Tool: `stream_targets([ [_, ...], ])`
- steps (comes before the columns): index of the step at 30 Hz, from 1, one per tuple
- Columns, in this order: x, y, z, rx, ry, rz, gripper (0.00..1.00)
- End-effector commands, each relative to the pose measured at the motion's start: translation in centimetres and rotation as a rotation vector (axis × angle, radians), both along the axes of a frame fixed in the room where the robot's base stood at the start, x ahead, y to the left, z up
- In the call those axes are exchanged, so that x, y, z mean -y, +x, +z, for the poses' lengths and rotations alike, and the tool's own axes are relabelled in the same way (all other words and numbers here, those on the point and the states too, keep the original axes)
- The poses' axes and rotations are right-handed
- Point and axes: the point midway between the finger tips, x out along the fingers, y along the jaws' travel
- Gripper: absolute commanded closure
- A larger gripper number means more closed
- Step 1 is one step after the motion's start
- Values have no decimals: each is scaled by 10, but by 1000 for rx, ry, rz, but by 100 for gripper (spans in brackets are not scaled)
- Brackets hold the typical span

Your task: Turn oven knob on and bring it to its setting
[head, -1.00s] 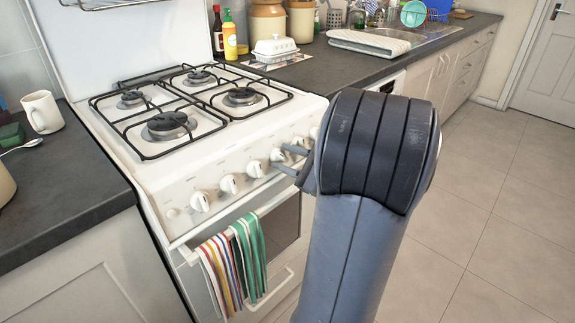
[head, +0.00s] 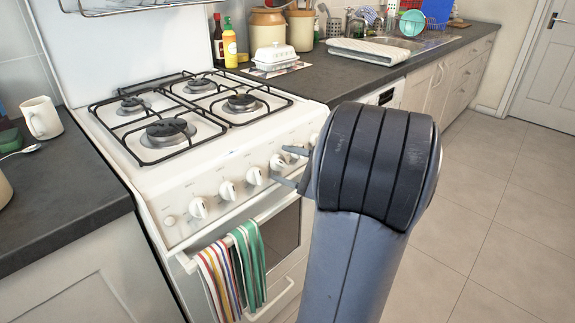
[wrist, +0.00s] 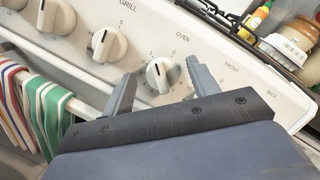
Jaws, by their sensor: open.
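The oven knob (wrist: 159,76) is a white dial under the printed word OVEN in the wrist view. My gripper (wrist: 158,78) is open, with one finger to each side of this knob. A gap shows between the knob and each finger, and I cannot tell how deep the fingers reach. In the head view my gripper (head: 286,166) is at the right part of the white stove's front panel (head: 180,190), with its fingers beside a knob (head: 277,162). My arm hides the far right end of the panel.
The grill knob (wrist: 110,45) is just left of the oven knob. Striped towels (head: 232,268) hang on the oven door rail below the panel. Pan supports and burners (head: 170,130) top the stove. The floor (head: 480,220) at right is clear.

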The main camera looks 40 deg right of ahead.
Motion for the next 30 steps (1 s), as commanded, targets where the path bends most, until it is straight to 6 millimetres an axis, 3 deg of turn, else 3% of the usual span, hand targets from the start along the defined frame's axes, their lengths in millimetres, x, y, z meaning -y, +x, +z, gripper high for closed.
stream_targets([
  [5,4,-12,2,0,0,-3,43],
  [15,21,-69,5,0,1,-6,43],
  [21,27,-94,7,0,1,-3,43],
  [30,29,-104,7,0,-1,0,43],
])
